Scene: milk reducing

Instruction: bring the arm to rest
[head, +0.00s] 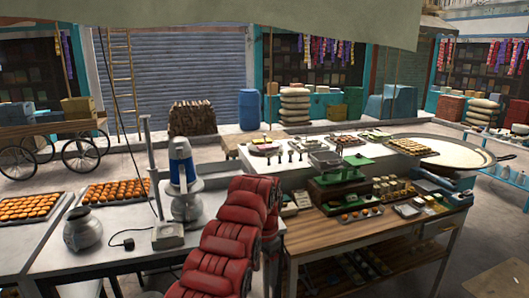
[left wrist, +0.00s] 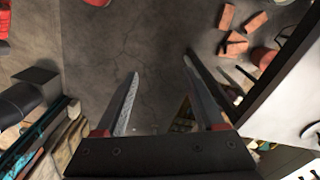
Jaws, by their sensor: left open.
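My left gripper (left wrist: 160,68) shows in the left wrist view with its two dark fingers spread apart. Nothing is between them, and bare concrete floor (left wrist: 150,30) lies beyond the tips. My right gripper is in neither view.
Trays of orange sweets (head: 115,190) lie left. The wrist view shows reddish blocks (left wrist: 235,44) and a pale surface (left wrist: 285,100).

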